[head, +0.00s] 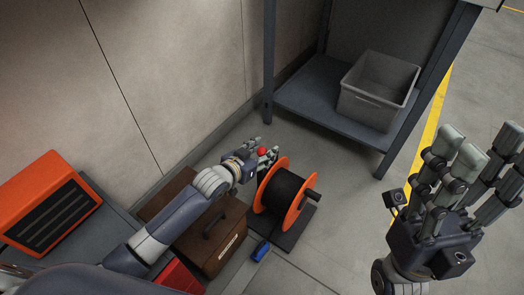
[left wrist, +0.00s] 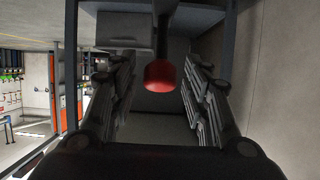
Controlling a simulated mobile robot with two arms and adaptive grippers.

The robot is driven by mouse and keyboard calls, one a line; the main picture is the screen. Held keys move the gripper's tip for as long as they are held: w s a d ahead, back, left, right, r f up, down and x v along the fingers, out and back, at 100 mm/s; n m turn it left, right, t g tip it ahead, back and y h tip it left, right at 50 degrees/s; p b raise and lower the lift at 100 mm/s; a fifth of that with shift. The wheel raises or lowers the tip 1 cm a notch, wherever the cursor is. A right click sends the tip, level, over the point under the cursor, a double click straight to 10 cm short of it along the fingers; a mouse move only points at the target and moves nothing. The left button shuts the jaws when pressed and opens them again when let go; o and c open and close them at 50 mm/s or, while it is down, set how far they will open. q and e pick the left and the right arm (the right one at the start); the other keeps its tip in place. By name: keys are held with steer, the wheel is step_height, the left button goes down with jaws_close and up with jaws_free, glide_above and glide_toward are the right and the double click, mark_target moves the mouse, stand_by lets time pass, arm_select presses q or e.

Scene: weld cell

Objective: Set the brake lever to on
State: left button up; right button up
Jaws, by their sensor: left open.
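The brake lever shows as a red knob (head: 262,152) beside the cable reel (head: 285,190), which has orange flanges and black cable. The knob also shows in the left wrist view (left wrist: 160,75), on a dark stem. My left gripper (head: 264,147) is open, with its fingers on either side of the knob. In the left wrist view, gaps show between the knob and both rows of fingers (left wrist: 160,95). Most of the lever's stem and its mount are hidden, so I cannot tell its setting. My right gripper (head: 482,152) is open and empty at the right.
A brown case (head: 215,255) with a handle lies under my left arm. A small blue object (head: 260,250) is on the floor beside the reel. A blue-grey rack (head: 325,112) holds a grey bin (head: 372,106). An orange machine (head: 40,195) stands left. Floor right of the reel is clear.

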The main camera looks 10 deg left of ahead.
arm_select(q)
steer(key=shift+c, duration=0.4)
jaws_close()
